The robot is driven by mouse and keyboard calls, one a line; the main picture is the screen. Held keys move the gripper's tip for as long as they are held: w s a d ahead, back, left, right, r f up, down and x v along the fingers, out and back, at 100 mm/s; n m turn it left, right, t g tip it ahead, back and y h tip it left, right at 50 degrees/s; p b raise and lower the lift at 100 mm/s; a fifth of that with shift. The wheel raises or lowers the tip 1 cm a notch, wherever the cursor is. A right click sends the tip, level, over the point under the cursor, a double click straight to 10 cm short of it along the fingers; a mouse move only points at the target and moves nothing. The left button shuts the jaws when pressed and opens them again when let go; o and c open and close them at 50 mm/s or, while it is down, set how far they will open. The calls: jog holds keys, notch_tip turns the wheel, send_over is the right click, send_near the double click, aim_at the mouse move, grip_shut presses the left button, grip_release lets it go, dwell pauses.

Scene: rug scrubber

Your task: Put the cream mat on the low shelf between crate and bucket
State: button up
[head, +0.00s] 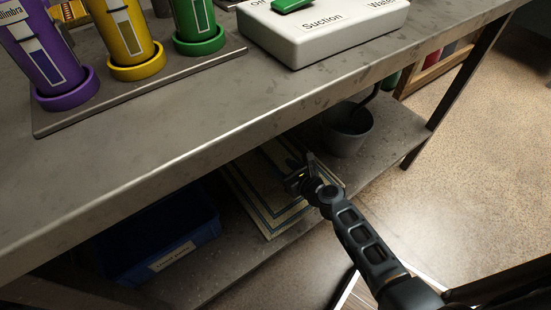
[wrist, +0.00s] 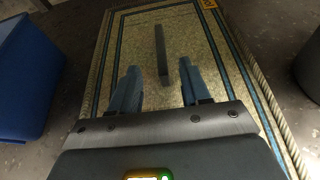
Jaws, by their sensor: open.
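The cream mat (head: 262,207) with blue stripes lies flat on the low shelf (head: 395,128) under the workbench, between the blue crate (head: 150,238) and the grey bucket (head: 347,130). In the wrist view the mat (wrist: 210,40) fills the middle, with the crate (wrist: 28,80) at left and the bucket (wrist: 309,65) at the right edge. My gripper (head: 296,178) is over the mat under the bench top. Its two blue-grey fingers (wrist: 158,88) are apart with nothing between them. In the head view my gripper and the bench edge hide part of the mat.
The bench top (head: 160,125) overhangs the shelf close above my gripper. On it stand purple (head: 52,62), yellow (head: 125,40) and green (head: 197,27) bottles and a white box (head: 325,30). A bench leg (head: 470,80) stands at right. Open floor (head: 465,180) lies in front.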

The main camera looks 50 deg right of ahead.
jog(key=shift+v, duration=1.5)
jog(key=s+a+n, duration=0.2)
jog(key=a+n, duration=0.1)
jog(key=s+a+n, duration=0.2)
jog(key=s+a, duration=0.1)
jog(key=shift+s+a+r+n+g, duration=0.15)
jog(key=shift+s+a+n+g, duration=0.15)
jog(key=shift+n, duration=0.1)
jog(key=s+a+r+n, duration=0.5)
jog(key=s+a+n, duration=0.2)
jog(key=s+n, duration=0.25)
jog(key=s+a+r+n+y, duration=0.1)
jog(key=s+a+r+n, duration=0.1)
jog(key=r+n, duration=0.6)
jog(key=s+a+r+n+t+y, duration=0.1)
jog(key=s+a+r+n, duration=0.1)
jog(key=s+r+n, duration=0.3)
jog(key=s+a+r+n+t+y, duration=0.1)
jog(key=s+r+n, duration=0.3)
jog(key=r+n, duration=0.7)
jog(key=shift+s+a+y, duration=0.25)
jog(key=shift+a+y, duration=0.15)
jog(key=shift+a, duration=0.2)
